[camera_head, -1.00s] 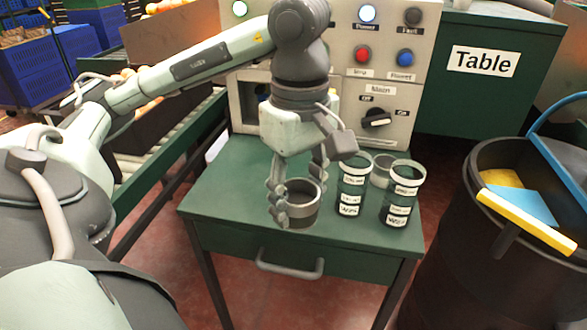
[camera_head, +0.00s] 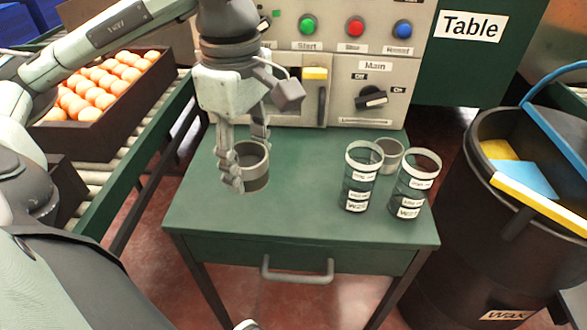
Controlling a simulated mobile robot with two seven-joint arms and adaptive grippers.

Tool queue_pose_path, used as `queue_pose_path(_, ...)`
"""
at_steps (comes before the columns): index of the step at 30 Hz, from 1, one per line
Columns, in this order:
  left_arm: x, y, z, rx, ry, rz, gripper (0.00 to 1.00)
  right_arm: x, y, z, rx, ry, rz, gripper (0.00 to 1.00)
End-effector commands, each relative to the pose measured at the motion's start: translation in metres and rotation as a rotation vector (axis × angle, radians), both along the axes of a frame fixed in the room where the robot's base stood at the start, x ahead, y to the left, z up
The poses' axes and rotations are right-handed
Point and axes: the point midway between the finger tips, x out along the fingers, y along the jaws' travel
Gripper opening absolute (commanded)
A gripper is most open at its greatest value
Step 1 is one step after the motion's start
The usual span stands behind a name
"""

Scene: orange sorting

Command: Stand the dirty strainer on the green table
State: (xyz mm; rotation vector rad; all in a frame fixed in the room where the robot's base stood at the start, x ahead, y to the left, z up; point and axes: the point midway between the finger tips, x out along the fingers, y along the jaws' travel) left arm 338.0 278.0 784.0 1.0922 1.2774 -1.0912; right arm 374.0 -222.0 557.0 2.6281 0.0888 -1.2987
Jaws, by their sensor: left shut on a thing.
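The strainer (camera_head: 256,178) is a small dark grey cup with a lighter rim, upright over the left back part of the green table (camera_head: 290,222). My left gripper (camera_head: 246,160) comes down from above and is shut on its left side and rim. The fingers hide part of the cup. I cannot tell whether its base touches the table or hangs just above it. Whether it is dirty is too small to tell.
Two labelled dark jars (camera_head: 361,180) (camera_head: 411,186) stand on the table's right side, with a grey cup (camera_head: 391,154) behind them. The control panel (camera_head: 350,60) rises behind. A dark bin (camera_head: 490,240) stands right; an orange crate (camera_head: 96,120) sits left. The table's front is clear.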

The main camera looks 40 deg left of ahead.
Motion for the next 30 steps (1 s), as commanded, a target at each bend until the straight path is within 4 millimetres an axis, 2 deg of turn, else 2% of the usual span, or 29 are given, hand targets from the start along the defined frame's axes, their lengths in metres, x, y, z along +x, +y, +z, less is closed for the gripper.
queue_pose_path(9, 0.071, -0.001, -0.043, -0.003, 0.004, 0.000, 0.16, 0.001, 0.001, 0.001, 0.002, -0.004, 0.002, 0.00)
queue_pose_path(13, 0.093, 0.000, -0.056, -0.001, 0.003, 0.000, 0.16, 0.000, 0.001, 0.000, 0.001, -0.002, 0.001, 0.00)
queue_pose_path(18, 0.104, 0.000, -0.064, 0.001, 0.001, -0.001, 0.16, 0.000, 0.000, 0.000, 0.001, -0.001, 0.001, 0.00)
queue_pose_path(20, 0.104, 0.000, -0.068, 0.001, 0.002, -0.002, 0.16, 0.000, 0.001, 0.000, 0.001, -0.002, 0.001, 0.00)
queue_pose_path(27, 0.103, 0.000, -0.100, 0.001, 0.004, -0.001, 0.16, 0.008, 0.007, 0.003, 0.015, -0.043, 0.016, 0.00)
queue_pose_path(30, 0.104, 0.000, -0.104, 0.001, 0.002, -0.001, 0.16, 0.010, 0.010, 0.005, 0.020, -0.056, 0.022, 0.00)
